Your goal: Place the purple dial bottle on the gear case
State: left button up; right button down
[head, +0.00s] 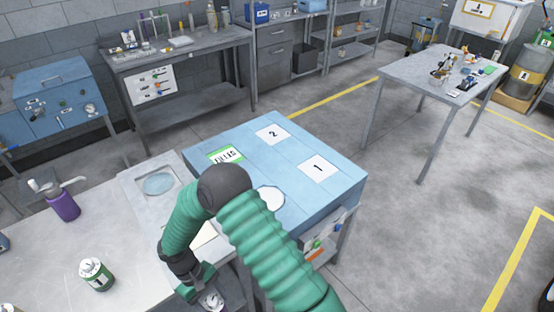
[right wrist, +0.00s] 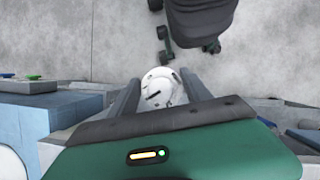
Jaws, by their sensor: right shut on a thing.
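My right gripper (head: 203,292) is low at the front of the head view, by the right end of the pale table. It is shut on a dial bottle with a round white dial top (head: 212,300); this top also shows between the fingers in the right wrist view (right wrist: 158,88). The held bottle's body colour is hidden. A large blue case (head: 300,142), marked 1 and 2 with a green-edged label and a round white patch, stands beyond my right arm; I cannot tell for sure that it is the gear case. My left gripper is not in view.
A purple bottle (head: 64,206) with a grey spout top and a green bottle (head: 96,274) with a white dial top stand on the pale table (head: 60,240). A grey tray (head: 150,184) with a round recess lies beside the blue case. The marked squares are clear.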

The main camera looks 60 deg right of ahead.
aim_at(300, 186)
jog(key=k+l+u, duration=0.1)
jog(key=l, duration=0.3)
jog(key=k+l, duration=0.15)
jog(key=l, duration=0.3)
jog(key=k+l+u, duration=0.15)
jog(key=l, duration=0.25)
jog(key=k+l, duration=0.1)
jog(key=l, duration=0.3)
jog(key=k+l+u, duration=0.15)
jog(key=l, duration=0.25)
jog(key=k+l, duration=0.2)
jog(key=l, duration=0.15)
jog(key=k+l+u, duration=0.15)
jog(key=l, duration=0.25)
